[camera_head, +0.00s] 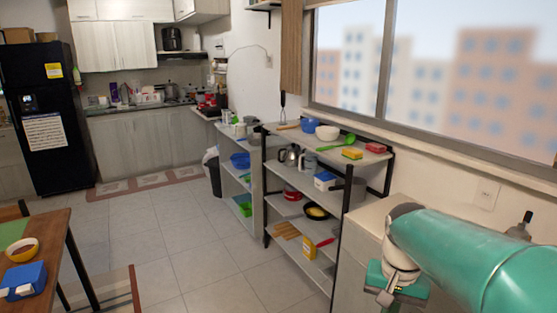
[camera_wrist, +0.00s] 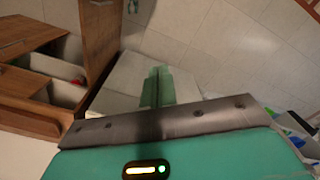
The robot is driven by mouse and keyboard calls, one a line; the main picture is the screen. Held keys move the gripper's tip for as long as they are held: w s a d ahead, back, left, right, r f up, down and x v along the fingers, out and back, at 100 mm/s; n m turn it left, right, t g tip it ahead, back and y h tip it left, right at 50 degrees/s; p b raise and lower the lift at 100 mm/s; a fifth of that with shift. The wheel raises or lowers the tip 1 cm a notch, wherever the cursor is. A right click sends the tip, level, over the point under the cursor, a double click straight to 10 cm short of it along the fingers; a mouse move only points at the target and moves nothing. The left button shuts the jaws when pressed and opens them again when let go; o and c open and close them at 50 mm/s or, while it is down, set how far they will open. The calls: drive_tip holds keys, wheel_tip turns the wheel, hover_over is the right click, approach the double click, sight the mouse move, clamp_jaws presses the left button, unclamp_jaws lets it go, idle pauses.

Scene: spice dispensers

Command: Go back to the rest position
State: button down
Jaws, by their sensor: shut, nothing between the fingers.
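My teal arm reaches in from the right edge of the head view and bends down beside the shelf rack. My gripper (camera_wrist: 158,85) shows in the middle of the wrist view as two green fingers pressed together, with nothing between them. In the head view the hand end of the arm (camera_head: 396,285) is seen at the lower right, in front of a pale cabinet (camera_head: 365,222); the fingertips are not clear there. No spice dispenser can be made out for certain in either view.
A shelf rack (camera_head: 348,188) with bowls, a kettle and boxes stands left of my arm. A wooden table (camera_head: 55,238) is at the lower left, a black fridge (camera_head: 38,115) behind. Tiled floor (camera_head: 185,240) between is clear. The wrist view shows wooden furniture (camera_wrist: 100,38) at left.

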drive_tip(key=s+a+r+n+t, duration=0.3)
drive_tip(key=s+a+n+t, duration=0.1)
drive_tip(key=s, duration=0.7)
drive_tip(key=shift+a+r+n+t, duration=0.4)
drive_tip(key=shift+a+t, duration=0.3)
drive_tip(key=shift+a, duration=0.35)
drive_tip(key=shift+s+a, duration=0.1)
